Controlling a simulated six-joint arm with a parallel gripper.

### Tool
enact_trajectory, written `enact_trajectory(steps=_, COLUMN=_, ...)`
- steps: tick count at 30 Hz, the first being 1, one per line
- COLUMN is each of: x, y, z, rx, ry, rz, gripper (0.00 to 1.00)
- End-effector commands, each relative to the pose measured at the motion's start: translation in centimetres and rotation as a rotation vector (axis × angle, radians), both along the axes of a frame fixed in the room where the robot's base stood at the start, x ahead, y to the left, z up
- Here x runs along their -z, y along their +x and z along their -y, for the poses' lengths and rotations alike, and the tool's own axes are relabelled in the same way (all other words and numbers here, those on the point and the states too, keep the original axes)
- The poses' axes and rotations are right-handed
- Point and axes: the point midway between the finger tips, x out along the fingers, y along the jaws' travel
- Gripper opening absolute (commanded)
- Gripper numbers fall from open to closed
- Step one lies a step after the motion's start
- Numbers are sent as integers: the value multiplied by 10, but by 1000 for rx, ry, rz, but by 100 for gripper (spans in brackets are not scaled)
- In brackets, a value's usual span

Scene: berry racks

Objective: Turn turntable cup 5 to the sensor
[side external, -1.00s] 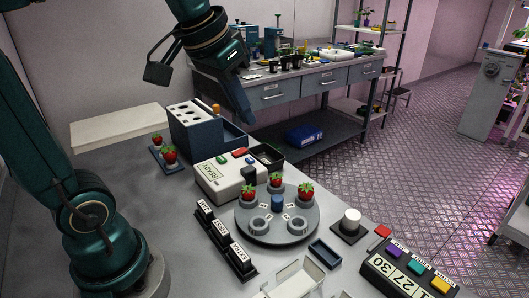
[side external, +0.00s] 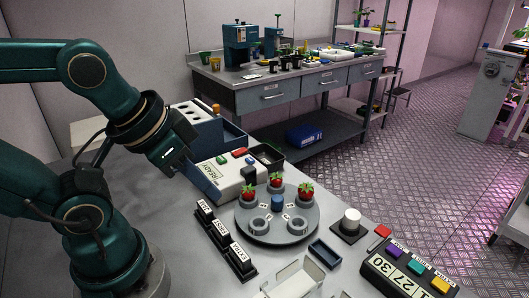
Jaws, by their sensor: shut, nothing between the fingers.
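The turntable (side external: 278,232) is a round grey disc with a blue centre knob (side external: 277,202) and a ring of cups. Strawberries sit in the left cup (side external: 249,202), the back cup and the right cup (side external: 305,201). Two front cups (side external: 261,225) are empty. The cup number labels are too small to read, so I cannot tell which is cup 5. The white sensor box (side external: 225,172) reads READY, and its dark head (side external: 249,174) stands at the disc's back left edge.
Three labelled black holders (side external: 222,240) stand in a row left of the turntable. A white round knob (side external: 350,219) on a black base, a small blue tray (side external: 324,254) and a button panel (side external: 408,272) lie to the right. A rack block stands behind my gripper.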

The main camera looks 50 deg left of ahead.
Motion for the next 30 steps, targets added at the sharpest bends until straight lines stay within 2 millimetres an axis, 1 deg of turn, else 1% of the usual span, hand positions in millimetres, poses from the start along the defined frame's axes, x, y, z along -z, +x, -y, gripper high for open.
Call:
enact_trajectory(steps=3, x=0, y=0, z=0, rx=0, ry=0, rz=0, gripper=0)
enact_trajectory(steps=5, x=0, y=0, z=0, rx=2, ry=1, rz=-3, gripper=23)
enact_trajectory(steps=6, x=0, y=-1, z=0, rx=4, ry=2, rz=-5, gripper=38)
enact_trajectory(steps=8, x=-7, y=2, z=0, rx=6, ry=3, rz=9, gripper=61)
enact_trajectory(steps=9, x=-12, y=5, z=0, rx=8, ry=4, rz=15, gripper=63)
enact_trajectory(steps=11, x=-20, y=13, z=0, rx=9, ry=6, rz=13, gripper=63)
enact_trajectory(steps=15, x=-34, y=37, z=-2, rx=7, ry=10, rz=-30, gripper=63)
enact_trajectory(steps=20, x=-38, y=71, z=-6, rx=2, ry=13, rz=-105, gripper=63)
enact_trajectory(steps=23, x=-33, y=94, z=-10, rx=-3, ry=12, rz=-159, gripper=63)
enact_trajectory(steps=26, x=-22, y=115, z=-14, rx=-9, ry=11, rz=-217, gripper=63)
enact_trajectory(steps=30, x=2, y=142, z=-19, rx=-19, ry=7, rz=-303, gripper=63)
